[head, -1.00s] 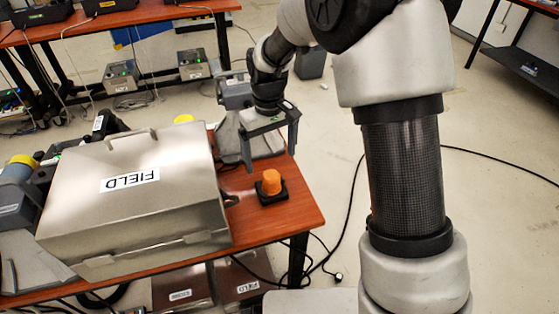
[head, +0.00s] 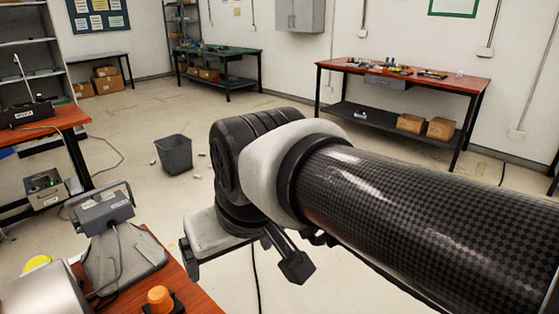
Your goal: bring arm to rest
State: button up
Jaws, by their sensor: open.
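My gripper (head: 243,268) shows in the head view at the lower middle, hanging from my folded arm (head: 300,170). Its two dark fingers are spread apart with nothing between them. It is over the floor, to the right of the red-brown table (head: 190,285). My dark checkered forearm fills the lower right of the view.
An orange knob on a black base (head: 160,299) and a grey device on a stand (head: 103,215) are on the near table. A metal case (head: 45,292) is cut off at lower left. A bin (head: 174,154) stands on open floor; a red-topped bench (head: 440,75) is at back right.

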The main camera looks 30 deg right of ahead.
jog(key=shift+s+d+f, duration=0.1)
jog(key=shift+s+d, duration=0.05)
jog(key=shift+s, duration=0.45)
notch_tip(320, 180, up, 19)
jog(key=p, duration=1.9)
